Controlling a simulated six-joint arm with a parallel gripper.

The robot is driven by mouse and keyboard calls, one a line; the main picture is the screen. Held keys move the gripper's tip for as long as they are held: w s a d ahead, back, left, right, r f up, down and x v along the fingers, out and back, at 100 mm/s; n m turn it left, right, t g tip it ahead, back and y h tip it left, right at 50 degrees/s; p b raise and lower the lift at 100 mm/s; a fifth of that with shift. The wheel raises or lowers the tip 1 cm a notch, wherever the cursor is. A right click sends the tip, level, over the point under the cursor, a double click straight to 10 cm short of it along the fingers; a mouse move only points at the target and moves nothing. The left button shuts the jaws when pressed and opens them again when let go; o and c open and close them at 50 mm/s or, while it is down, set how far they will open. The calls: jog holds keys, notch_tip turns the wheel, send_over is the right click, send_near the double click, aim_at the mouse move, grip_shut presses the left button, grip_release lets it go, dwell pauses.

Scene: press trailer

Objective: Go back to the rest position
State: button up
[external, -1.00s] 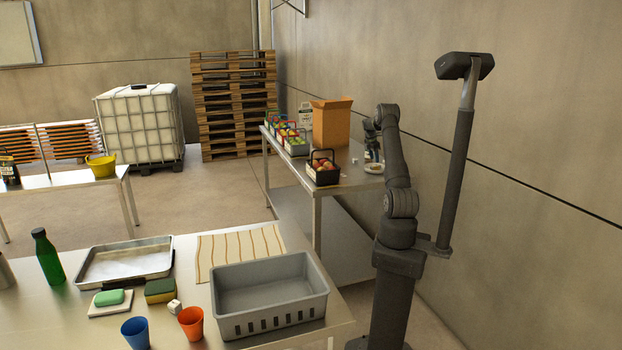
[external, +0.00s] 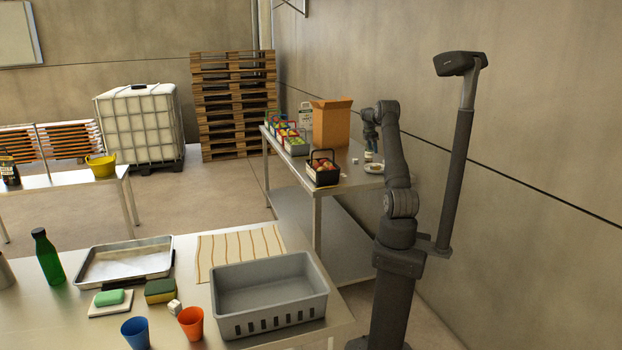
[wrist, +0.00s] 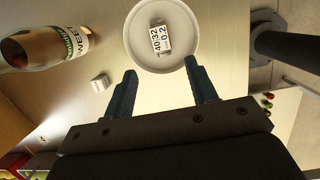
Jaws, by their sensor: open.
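My gripper (wrist: 161,90) is open and empty in the wrist view, its two fingers apart above the table. Beyond the fingertips is a white round dish (wrist: 182,64) with a small white block bearing printed numbers (wrist: 160,39) on it. The dish also shows near the right end of the far table in the external view (external: 374,168). There my arm (external: 398,165) reaches over that end of the table, and the gripper fingers are too small to make out clearly.
Baskets of fruit (external: 322,172) and a cardboard box (external: 331,124) stand on the far table. A grey crate (external: 270,312) stands on the near table.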

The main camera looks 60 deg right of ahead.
jog(key=x, duration=1.1)
jog(key=shift+s+f, duration=0.1)
jog(key=shift+f, duration=0.1)
notch_tip(320, 180, up, 3)
jog(key=shift+f, duration=0.1)
jog(key=shift+r, duration=0.7)
